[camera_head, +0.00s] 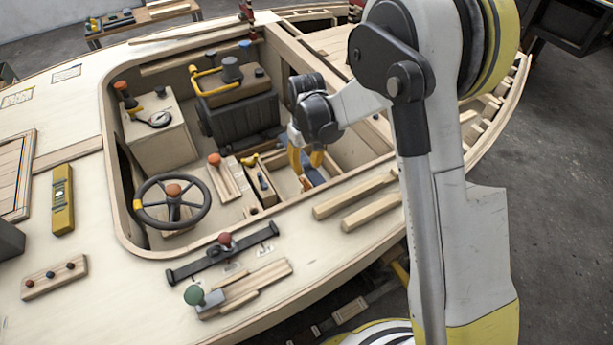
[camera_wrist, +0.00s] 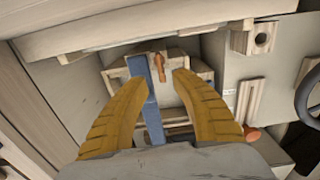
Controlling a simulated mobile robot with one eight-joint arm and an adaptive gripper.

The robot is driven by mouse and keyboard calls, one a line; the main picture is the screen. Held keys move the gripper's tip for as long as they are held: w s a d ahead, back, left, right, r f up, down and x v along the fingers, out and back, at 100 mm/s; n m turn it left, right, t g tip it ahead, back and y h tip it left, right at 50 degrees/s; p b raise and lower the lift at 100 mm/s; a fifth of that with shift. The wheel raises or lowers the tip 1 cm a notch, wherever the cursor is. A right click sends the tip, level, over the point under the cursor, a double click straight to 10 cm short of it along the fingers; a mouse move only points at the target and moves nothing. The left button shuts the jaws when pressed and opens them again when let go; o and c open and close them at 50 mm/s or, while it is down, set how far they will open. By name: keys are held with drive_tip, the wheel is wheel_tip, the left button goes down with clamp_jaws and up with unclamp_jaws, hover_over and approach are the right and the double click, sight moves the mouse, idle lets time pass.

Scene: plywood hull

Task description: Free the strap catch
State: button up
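A blue strap (camera_wrist: 150,100) runs over a small wooden box or frame in the wrist view. A small orange-brown piece (camera_wrist: 158,62), which looks like the catch, stands beside the strap's upper part. Whether the fingers touch anything is unclear. In the camera_head view my gripper (camera_head: 305,160) reaches down into the hull opening, and a bit of the blue strap (camera_head: 314,175) shows by the fingers. The catch cannot be made out there.
A steering wheel (camera_head: 172,203), a dark engine block (camera_head: 240,110) and a lever with an orange-red knob (camera_head: 214,160) stand left of my gripper. Wooden bars (camera_head: 355,195) lie on the deck at the right. A wooden ledge (camera_wrist: 140,30) crosses the top of the wrist view.

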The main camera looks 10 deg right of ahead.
drive_tip(key=shift+r, duration=2.1)
wheel_tip(320, 180, up, 9)
drive_tip(key=m+t, duration=0.1)
drive_tip(key=t, duration=0.1)
hover_over(307, 181)
drive_tip(key=s+d, duration=0.3)
drive_tip(key=s, duration=0.1)
drive_tip(key=s+d+r+m+t, duration=0.2)
drive_tip(key=s+d+r, duration=0.2)
drive_tip(key=s, duration=0.5)
drive_tip(key=s+d+r+m+t, duration=0.1)
drive_tip(key=s+d+r+t, duration=0.2)
drive_tip(key=s, duration=0.6)
drive_tip(key=shift+s+d+r+m, duration=0.2)
drive_tip(key=shift+d+r+m, duration=0.2)
drive_tip(key=shift+d+r, duration=0.35)
